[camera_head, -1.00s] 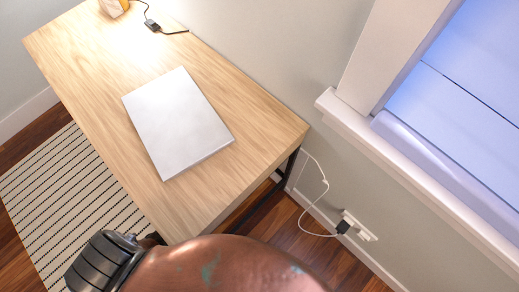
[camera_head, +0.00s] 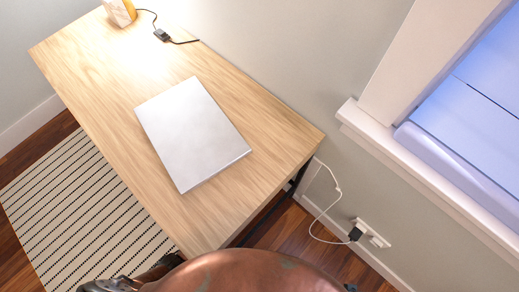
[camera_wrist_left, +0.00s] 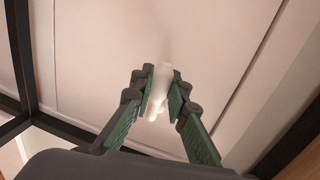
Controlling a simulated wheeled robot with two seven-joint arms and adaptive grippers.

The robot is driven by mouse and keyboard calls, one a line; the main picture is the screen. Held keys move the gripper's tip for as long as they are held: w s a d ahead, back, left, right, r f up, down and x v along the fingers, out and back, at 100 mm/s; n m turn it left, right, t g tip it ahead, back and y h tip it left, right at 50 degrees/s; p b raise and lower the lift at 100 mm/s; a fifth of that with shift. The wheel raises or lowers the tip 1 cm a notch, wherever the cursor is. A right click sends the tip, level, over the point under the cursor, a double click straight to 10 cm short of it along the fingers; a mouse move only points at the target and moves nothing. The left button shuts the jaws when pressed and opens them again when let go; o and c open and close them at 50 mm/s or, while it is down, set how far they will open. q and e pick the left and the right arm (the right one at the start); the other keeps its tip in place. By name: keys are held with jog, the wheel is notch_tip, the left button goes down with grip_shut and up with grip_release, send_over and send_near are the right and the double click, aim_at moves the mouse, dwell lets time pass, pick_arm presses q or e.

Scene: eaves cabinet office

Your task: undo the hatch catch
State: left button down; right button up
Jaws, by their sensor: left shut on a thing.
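In the left wrist view my left gripper (camera_wrist_left: 158,94) has its two green-padded fingers shut on a small whitish piece, which looks like the hatch catch (camera_wrist_left: 162,73). The catch stands against a broad pale panel (camera_wrist_left: 110,60), which looks like the hatch. The fingers cover the catch's sides, so its full shape and whether it is fastened cannot be told. The head view shows neither the hatch nor the catch. My right gripper is in neither view.
In the head view a wooden desk (camera_head: 130,90) bears a closed silver laptop (camera_head: 192,132) and a lamp base (camera_head: 119,11). A white cable (camera_head: 322,214) runs to a wall outlet at right, below a window sill (camera_head: 420,170). Dark frame bars (camera_wrist_left: 20,50) edge the wrist view.

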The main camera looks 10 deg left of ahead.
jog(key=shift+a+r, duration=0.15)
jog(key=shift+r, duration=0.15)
pick_arm(q)
jog(key=c, duration=2.3)
grip_release()
jog(key=shift+r, duration=0.1)
jog(key=shift+c, duration=0.2)
jog(key=o, duration=0.5)
jog(key=shift+c, duration=0.2)
jog(key=shift+o, duration=0.2)
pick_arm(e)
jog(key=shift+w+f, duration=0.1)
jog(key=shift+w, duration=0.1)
pick_arm(q)
jog(key=v, duration=1.2)
